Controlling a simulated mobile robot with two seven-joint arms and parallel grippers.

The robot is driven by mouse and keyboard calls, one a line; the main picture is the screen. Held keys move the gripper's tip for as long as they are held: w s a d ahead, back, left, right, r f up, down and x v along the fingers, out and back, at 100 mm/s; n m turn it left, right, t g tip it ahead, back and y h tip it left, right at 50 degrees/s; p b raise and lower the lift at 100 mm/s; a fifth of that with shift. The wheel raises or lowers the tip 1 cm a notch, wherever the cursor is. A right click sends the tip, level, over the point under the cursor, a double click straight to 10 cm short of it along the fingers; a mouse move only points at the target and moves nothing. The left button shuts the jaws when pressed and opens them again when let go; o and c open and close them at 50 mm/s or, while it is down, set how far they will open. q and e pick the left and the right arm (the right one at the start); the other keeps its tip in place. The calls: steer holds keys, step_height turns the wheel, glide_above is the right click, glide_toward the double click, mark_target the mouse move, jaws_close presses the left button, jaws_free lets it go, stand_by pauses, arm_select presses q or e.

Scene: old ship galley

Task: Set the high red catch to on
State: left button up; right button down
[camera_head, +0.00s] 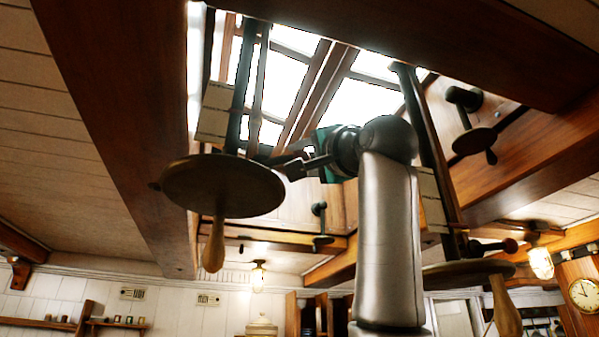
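I cannot clearly make out a red catch in the head view. A small dark reddish patch shows beside my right gripper (292,167), too small and shadowed to identify. My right arm rises from the bottom, right of centre, and bends left at the top. Its gripper points left, under the skylight (300,85) and near the right edge of a round wooden disc (225,188). The fingers are dark, and their opening cannot be made out. I cannot tell whether they touch anything. My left gripper is not in view.
The disc with a wooden handle (214,245) hangs from dark rods left of my gripper. Another disc (465,272) hangs at right. Dark fittings (462,98) sit on the skylight frame. Heavy beams (125,130) border the opening. A lamp (541,262) and clock (584,294) are at right.

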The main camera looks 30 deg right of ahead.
steer(key=shift+f+m+h+b, duration=0.3)
steer(key=shift+m+h, duration=0.1)
steer(key=shift+m, duration=0.3)
steer(key=shift+c, duration=2.1)
jaws_free()
steer(key=b+v, duration=0.6)
steer(key=v, duration=0.9)
steer(key=shift+f, duration=0.15)
